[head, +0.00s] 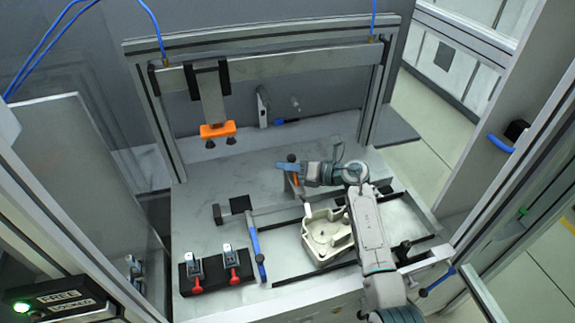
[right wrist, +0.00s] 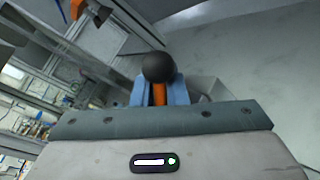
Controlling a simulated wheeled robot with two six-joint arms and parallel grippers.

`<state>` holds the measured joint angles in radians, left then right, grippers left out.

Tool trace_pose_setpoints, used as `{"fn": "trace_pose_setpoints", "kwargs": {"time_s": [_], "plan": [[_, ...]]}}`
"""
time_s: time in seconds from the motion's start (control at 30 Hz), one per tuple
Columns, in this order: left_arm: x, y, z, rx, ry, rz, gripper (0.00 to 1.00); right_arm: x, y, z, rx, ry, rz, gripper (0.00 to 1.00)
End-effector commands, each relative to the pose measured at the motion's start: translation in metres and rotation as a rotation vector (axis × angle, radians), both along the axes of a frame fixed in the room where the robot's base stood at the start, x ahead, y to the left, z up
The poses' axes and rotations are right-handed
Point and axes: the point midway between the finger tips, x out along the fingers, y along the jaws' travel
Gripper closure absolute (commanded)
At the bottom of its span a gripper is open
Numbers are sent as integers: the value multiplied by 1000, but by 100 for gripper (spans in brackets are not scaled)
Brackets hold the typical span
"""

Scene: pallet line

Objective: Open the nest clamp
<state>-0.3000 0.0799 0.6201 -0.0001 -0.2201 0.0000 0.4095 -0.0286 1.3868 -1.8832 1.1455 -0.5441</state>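The nest clamp's orange lever (head: 295,178) with its black ball knob (head: 291,158) stands on the bench behind the pale cast part (head: 322,238). My right gripper (head: 285,167) reaches it from the right, with its blue fingers at the lever just below the knob. In the right wrist view the knob (right wrist: 158,67) sits above the fingertips, and the orange lever (right wrist: 159,93) fills the gap between the two blue fingers (right wrist: 158,92). The gripper looks shut on the lever. My arm hides part of the cast part and the clamp base. My left gripper is not in view.
An orange tool (head: 217,130) hangs from the frame's crossbar (head: 275,64) at the back. Two red-handled clamps (head: 215,270) stand on a black block at the front left. A blue-handled bar (head: 257,250) lies beside the part. The left bench surface is mostly clear.

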Motion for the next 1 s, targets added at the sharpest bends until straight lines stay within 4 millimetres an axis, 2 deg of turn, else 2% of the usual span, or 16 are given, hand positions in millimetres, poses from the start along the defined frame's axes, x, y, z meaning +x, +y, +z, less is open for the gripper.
{"fn": "trace_pose_setpoints", "kwargs": {"time_s": [0.03,0.1,0.77,0.87,1.0], "plan": [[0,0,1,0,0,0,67,2,0,7,3,-11,-4,77],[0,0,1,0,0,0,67,2,0,6,3,-10,-4,68],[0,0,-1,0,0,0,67,0,0,2,3,-7,0,68],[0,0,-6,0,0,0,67,-1,0,2,8,-31,0,68],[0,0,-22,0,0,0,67,-7,-1,4,27,-126,-1,68]]}}
